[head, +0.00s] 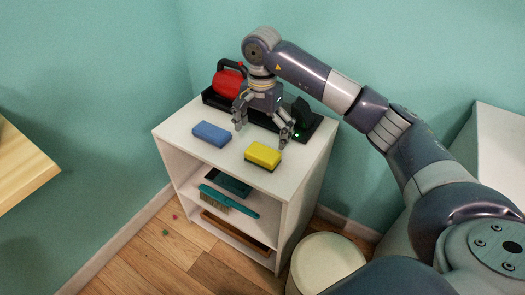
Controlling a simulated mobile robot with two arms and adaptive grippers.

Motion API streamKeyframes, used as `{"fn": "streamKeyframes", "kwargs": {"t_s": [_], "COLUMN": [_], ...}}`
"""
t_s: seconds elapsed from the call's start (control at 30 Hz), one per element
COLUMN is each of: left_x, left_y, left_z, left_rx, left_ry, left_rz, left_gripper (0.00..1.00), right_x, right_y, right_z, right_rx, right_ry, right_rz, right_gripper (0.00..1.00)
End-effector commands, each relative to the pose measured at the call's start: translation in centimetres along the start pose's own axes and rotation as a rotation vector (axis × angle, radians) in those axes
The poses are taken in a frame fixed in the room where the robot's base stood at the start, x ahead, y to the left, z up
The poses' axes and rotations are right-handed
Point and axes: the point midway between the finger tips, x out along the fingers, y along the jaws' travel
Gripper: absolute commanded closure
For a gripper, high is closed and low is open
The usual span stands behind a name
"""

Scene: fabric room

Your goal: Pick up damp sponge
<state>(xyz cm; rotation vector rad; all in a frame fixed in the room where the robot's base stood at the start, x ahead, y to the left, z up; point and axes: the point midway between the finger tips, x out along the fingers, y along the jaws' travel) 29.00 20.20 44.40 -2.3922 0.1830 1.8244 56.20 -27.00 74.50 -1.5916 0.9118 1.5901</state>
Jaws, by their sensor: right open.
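Two sponges lie on the white top of a small shelf unit (180,133). One is a blue sponge (211,133) and the other a yellow sponge (263,154) with a dark underside. I cannot tell which is damp. My right gripper (263,131) points down over the top, its fingers spread wide and empty. In the picture, it sits just behind the yellow sponge and to the right of the blue one. Its height above the top is hard to judge. My left gripper is out of view.
A red kettle-like object (227,83) and a black tray (216,99) stand at the back of the top. Shelves below hold a teal dustpan (229,184) and brush (228,201). A round pale stool or bin (327,262) stands at the front right. A wooden surface (18,165) is at left.

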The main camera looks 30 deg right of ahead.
Motion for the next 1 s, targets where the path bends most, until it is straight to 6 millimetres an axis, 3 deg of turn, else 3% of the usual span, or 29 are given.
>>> {"fn": "streamKeyframes", "kwargs": {"t_s": [0.1, 0.33, 0.6, 0.9, 0.93, 1.0], "left_x": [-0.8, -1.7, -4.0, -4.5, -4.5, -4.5], "left_y": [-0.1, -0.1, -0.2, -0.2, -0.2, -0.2], "left_z": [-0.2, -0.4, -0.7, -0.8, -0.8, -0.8], "left_rx": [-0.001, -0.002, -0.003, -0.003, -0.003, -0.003], "left_ry": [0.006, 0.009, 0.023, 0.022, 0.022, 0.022], "left_rz": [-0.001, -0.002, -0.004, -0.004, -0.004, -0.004], "left_gripper": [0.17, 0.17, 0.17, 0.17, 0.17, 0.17], "right_x": [2.0, 3.8, 7.6, 8.1, 8.1, 8.1], "right_y": [0.0, -0.1, -0.1, -0.1, -0.1, -0.1], "right_z": [0.0, -0.1, -0.4, -0.5, -0.5, -0.5], "right_rx": [0.001, 0.002, 0.001, 0.001, 0.001, 0.001], "right_ry": [-0.002, -0.002, -0.003, -0.001, -0.001, -0.001], "right_rz": [0.002, 0.000, -0.001, -0.003, -0.003, -0.003], "right_gripper": [0.00, 0.00, 0.00, 0.00, 0.02, 0.18]}}
